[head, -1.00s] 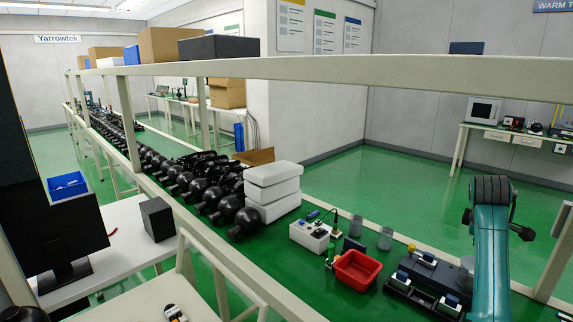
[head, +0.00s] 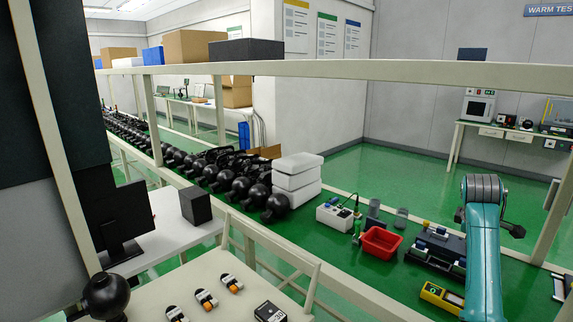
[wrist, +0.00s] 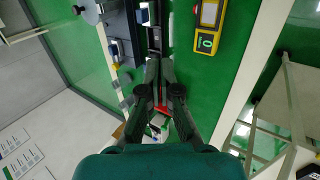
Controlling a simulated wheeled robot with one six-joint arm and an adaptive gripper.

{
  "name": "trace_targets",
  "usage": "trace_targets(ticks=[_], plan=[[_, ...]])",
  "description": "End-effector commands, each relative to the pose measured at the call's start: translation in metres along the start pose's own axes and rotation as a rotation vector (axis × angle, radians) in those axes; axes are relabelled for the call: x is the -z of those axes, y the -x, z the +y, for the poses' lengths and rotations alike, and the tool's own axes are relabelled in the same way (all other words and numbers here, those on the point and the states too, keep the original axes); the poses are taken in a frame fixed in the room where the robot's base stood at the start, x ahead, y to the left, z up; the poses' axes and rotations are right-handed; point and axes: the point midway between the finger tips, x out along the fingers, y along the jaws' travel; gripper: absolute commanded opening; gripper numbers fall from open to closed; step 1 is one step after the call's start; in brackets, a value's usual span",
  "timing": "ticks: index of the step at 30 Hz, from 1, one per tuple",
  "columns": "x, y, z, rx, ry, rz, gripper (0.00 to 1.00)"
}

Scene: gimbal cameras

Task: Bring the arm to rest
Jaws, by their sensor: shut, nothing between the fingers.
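My arm shows as a teal link with a dark ribbed joint at the right of the head view, raised over the green bench. My gripper (wrist: 160,72) shows in the wrist view, its dark fingers together with nothing between them. It hangs above the bench, apart from the things below. My gripper is hidden in the head view.
A red bin (head: 380,242), a black fixture (head: 436,249) and a yellow meter (head: 441,297) lie on the green bench; the meter also shows beside my gripper in the wrist view (wrist: 208,30). White boxes (head: 297,180) stand farther left. A beige rail (head: 400,71) crosses above the bench.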

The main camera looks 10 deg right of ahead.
Motion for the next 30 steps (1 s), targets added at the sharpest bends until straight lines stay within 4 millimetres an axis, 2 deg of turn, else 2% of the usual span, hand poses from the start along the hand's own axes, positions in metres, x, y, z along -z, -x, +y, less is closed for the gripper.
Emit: trace_targets(ticks=[11,17,23,30], plan=[[0.011,-0.026,-0.029,-0.021,-0.015,0.022,0.0],[0.021,-0.048,-0.056,-0.04,-0.03,0.045,0.0],[0.034,-0.077,-0.101,-0.068,-0.056,0.081,0.0],[0.05,-0.118,-0.19,-0.113,-0.112,0.163,0.0]])
